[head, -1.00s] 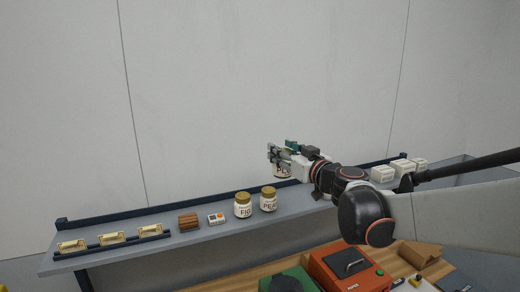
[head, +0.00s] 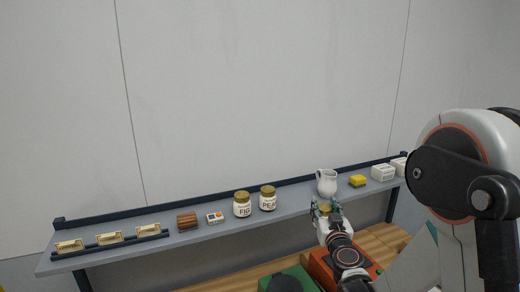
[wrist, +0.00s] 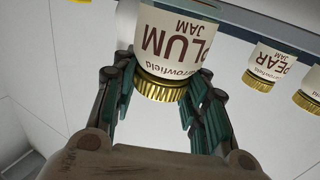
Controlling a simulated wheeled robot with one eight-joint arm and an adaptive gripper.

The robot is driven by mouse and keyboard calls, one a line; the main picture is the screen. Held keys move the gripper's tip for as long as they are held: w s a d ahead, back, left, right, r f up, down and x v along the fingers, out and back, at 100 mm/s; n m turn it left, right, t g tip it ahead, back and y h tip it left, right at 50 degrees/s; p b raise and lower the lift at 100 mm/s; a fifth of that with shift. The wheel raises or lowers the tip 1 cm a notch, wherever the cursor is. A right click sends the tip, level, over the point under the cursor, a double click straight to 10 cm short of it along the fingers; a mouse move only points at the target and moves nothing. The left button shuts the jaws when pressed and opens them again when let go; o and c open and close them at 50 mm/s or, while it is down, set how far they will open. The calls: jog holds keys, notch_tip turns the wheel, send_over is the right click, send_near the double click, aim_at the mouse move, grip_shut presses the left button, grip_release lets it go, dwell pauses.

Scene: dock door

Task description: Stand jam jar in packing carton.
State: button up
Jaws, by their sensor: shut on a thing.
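My gripper (head: 326,208) is shut on a plum jam jar, in front of the shelf in the head view. The jar (wrist: 176,42) shows in the wrist view with a white label reading PLUM JAM and a gold lid (wrist: 160,88) between my fingers. The label appears upside down there. In the head view my gripper hides most of the jar. A fig jar (head: 242,206) and a pear jar (head: 267,200) stand upright on the shelf to the left, apart from my gripper. I cannot make out the packing carton; my arm covers the lower right of the head view.
The grey shelf (head: 205,233) also bears a white jug (head: 326,183), a yellow block (head: 357,181), white boxes (head: 383,173), a wooden block (head: 187,220) and a small white device (head: 215,217). Below are a wooden bench (head: 383,238), a red machine (head: 319,264) and a green object (head: 303,277).

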notch_tip(320, 180, down, 26)
jog(key=b, duration=2.5)
jog(key=shift+a+r, duration=0.15)
